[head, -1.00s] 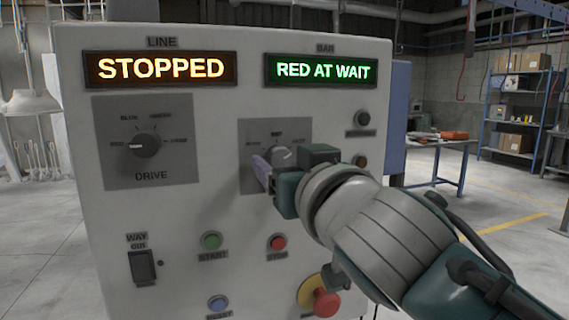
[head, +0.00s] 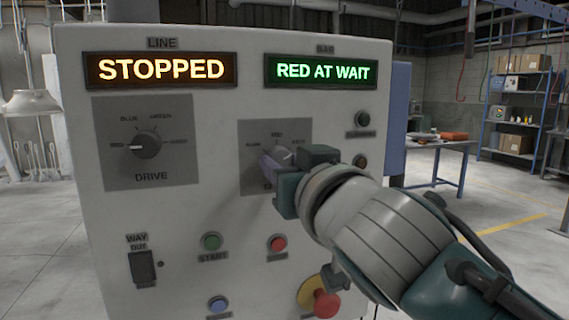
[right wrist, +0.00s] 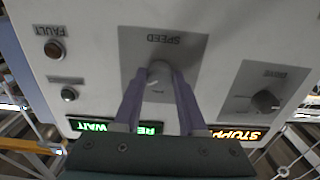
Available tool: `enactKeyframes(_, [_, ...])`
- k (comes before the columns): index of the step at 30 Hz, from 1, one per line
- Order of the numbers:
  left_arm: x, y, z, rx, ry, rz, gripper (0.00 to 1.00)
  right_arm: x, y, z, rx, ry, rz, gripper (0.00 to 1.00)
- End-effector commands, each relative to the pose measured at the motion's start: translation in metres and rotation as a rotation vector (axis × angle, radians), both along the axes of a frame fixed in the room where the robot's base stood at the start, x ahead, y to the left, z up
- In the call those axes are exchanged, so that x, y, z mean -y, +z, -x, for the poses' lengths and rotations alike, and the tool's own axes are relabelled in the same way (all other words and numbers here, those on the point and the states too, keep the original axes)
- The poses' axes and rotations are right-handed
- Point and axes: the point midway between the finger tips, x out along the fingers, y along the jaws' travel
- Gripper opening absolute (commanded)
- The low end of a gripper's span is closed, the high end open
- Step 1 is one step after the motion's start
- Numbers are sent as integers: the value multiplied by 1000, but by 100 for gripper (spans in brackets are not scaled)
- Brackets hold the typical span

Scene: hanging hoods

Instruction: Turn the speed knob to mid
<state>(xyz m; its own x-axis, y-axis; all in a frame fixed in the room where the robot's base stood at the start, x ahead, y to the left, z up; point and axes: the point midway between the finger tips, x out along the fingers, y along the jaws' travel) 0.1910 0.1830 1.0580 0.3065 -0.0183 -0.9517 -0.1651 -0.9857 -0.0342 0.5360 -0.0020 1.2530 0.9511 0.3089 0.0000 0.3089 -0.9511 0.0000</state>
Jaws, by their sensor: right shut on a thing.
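The speed knob (right wrist: 158,74) sits on a grey plate marked SPEED (right wrist: 132,50) in the right wrist view. My right gripper (right wrist: 160,82) has its two purple fingers on either side of the knob and is shut on it. In the head view the right gripper (head: 272,165) covers most of the knob and part of its plate (head: 252,135); a label above reads MID. The pointer's exact direction is hidden there. My left gripper is not in view.
The panel (head: 215,140) also carries a DRIVE knob (head: 146,144), its pointer toward RED. Displays read STOPPED (head: 160,69) and RED AT WAIT (head: 320,71). Below are a green button (head: 212,241), a red button (head: 277,243) and a red emergency stop (head: 325,303) under my right arm.

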Motion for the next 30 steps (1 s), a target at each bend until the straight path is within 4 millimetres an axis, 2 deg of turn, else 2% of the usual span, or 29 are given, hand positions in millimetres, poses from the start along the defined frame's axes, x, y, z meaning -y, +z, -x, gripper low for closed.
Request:
enactKeyframes(8, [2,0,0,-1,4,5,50,0,0,0,7,0,21,0])
enactKeyframes(14, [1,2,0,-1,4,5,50,0,0,0,33,0,101,0])
enactKeyframes(30, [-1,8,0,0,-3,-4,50,1,1,0,179,0,556,0])
